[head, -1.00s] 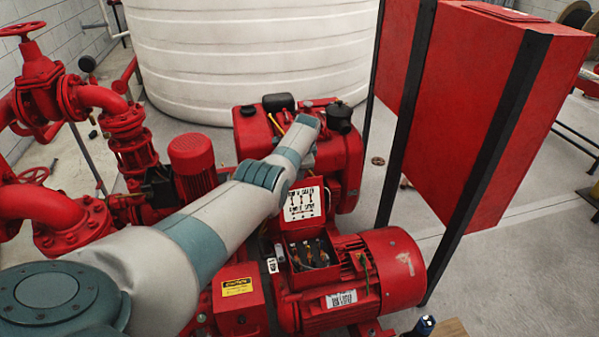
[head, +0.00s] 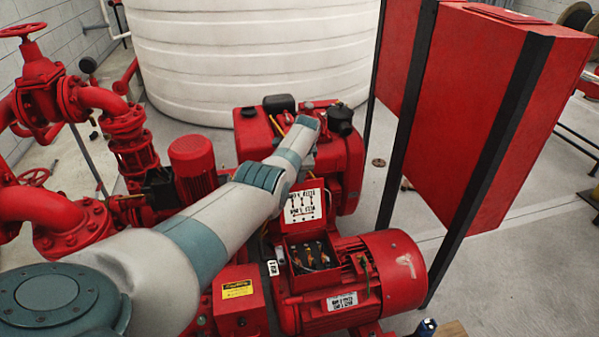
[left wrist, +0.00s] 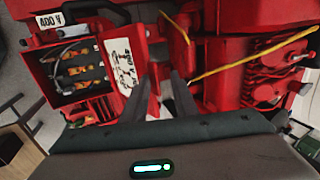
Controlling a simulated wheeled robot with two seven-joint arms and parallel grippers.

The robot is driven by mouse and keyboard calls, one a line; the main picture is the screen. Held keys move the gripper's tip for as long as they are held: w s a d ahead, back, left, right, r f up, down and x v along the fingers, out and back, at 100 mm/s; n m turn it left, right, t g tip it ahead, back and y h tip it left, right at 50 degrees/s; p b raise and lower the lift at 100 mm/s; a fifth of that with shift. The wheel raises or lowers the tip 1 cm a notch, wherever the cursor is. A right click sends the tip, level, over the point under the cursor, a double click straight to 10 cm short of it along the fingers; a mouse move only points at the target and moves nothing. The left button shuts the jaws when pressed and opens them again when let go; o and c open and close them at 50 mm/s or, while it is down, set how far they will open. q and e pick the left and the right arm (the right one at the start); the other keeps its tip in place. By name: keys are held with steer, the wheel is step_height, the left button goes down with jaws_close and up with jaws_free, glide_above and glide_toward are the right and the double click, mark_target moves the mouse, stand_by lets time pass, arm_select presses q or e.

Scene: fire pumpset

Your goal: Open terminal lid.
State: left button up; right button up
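The terminal box (head: 290,265) sits on top of the red motor (head: 355,280). Its lid (head: 304,207) stands raised at the far edge, with a white diagram label facing me, and the terminals (head: 314,255) inside are exposed. In the left wrist view, the open box (left wrist: 75,70) is on the left and the lid (left wrist: 122,70) stands at its right side. My left gripper (left wrist: 165,78) is beside the lid, with a narrow gap and nothing held between its two fingers. My right gripper is out of view.
A red engine (head: 340,165) stands behind the motor, and a tall red cabinet (head: 465,130) with black posts is to the right. Red pipes and valves (head: 60,110) fill the left. A yellow cable (left wrist: 250,55) runs near the gripper.

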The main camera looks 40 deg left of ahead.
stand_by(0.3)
arm_select(q)
steer(key=shift+r, duration=0.1)
steer(key=shift+r+p, duration=0.2)
steer(key=shift+p, duration=0.1)
steer(key=shift+p+v, duration=0.6)
steer(key=shift+v, duration=0.6)
steer(key=b+v, duration=0.2)
steer(key=v, duration=1.2)
steer(key=shift+d, duration=0.2)
steer(key=shift+s+r, duration=0.15)
